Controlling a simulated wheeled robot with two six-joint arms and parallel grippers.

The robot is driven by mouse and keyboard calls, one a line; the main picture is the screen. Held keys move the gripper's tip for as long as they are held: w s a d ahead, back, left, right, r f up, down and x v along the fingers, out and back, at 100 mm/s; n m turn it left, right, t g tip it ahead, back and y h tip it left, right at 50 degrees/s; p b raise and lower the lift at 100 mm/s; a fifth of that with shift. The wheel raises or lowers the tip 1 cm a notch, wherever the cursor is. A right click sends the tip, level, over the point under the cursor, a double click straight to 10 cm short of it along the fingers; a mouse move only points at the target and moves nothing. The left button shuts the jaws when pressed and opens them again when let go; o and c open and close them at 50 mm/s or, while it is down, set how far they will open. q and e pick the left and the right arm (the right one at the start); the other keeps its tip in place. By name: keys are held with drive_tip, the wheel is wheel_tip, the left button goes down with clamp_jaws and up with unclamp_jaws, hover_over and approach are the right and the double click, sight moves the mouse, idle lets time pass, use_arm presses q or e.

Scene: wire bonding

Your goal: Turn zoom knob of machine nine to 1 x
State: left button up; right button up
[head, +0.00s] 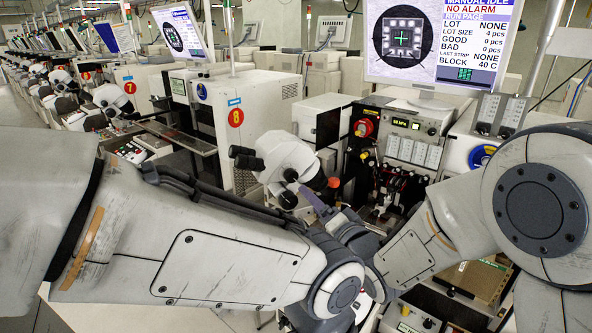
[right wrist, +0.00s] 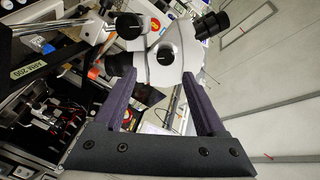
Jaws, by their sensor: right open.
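The nearest machine has a white microscope (head: 285,160) with black eyepieces; I read no number on it. Black knobs show on the microscope's side in the head view. In the right wrist view the microscope (right wrist: 172,45) stands in front of my fingers, and a round black knob (right wrist: 165,55) with a white mark faces me, between the fingertips in the picture. I cannot read its zoom setting. My right gripper (head: 322,205) is open, with purple fingers, just below and right of the microscope. Both fingers also show in the right wrist view (right wrist: 160,76), apart and empty. My left gripper is not visible.
A monitor (head: 440,45) stands above the control panel (head: 412,125), right of the microscope. Machine 8 (head: 236,95) and machine 7 stand further left. My arms cover much of the foreground.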

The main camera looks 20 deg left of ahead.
sight(293, 178)
drive_tip(key=shift+y, duration=0.4)
drive_tip(key=p+x, duration=0.1)
drive_tip(key=x, duration=0.2)
drive_tip(key=p+x, duration=0.1)
drive_tip(key=x, duration=0.2)
drive_tip(key=r+p+x, duration=0.1)
drive_tip(key=p+x, duration=0.1)
drive_tip(key=x, duration=0.1)
drive_tip(key=shift+w+a, duration=0.1)
drive_tip(key=shift+w, duration=0.05)
drive_tip(key=shift+w+a+f, duration=0.15)
drive_tip(key=shift+w+a, duration=0.35)
clamp_jaws()
